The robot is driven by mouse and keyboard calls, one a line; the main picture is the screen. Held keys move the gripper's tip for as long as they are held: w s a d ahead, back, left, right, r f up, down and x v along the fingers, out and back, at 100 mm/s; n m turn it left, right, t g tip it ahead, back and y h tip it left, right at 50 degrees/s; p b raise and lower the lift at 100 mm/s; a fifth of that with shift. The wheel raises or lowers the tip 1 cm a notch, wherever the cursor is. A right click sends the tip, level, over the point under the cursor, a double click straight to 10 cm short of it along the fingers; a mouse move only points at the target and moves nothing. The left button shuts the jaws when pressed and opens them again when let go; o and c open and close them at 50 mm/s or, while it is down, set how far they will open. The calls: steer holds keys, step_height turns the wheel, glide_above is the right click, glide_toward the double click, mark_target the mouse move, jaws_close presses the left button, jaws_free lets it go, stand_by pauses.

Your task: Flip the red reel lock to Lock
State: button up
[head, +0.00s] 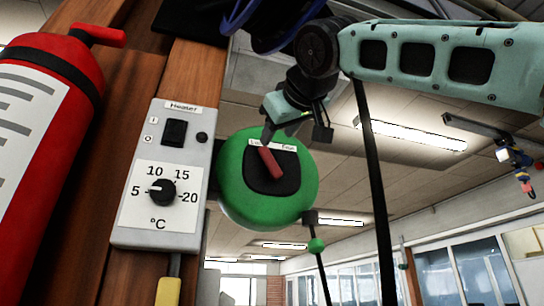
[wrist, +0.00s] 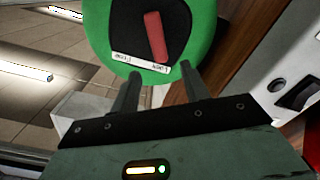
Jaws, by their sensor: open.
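The round green reel (head: 235,190) hangs beside the wooden post, with a black recessed face. The red lock lever (head: 270,163) sits on that face, tilted, its upper end toward the left part of a white label. The label's lettering is small; the right word looks like "Free". In the wrist view, the red lever (wrist: 156,37) shows beyond the fingers, its near end by the right end of the label (wrist: 139,65). My gripper (head: 268,135) is open and empty at the reel's upper edge; in the wrist view its fingers (wrist: 160,82) reach the green rim. I cannot tell whether they touch.
A heater control box (head: 190,220) with a switch and dial is on the wooden post (head: 75,240), close left of the reel. A red fire extinguisher (head: 45,130) stands far left. A black strap (head: 374,190) hangs to the right. Open room lies beyond.

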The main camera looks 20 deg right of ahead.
steer(key=s+b, duration=0.1)
steer(key=s, duration=0.7)
steer(key=shift+s+b, duration=0.3)
steer(key=shift+s, duration=0.05)
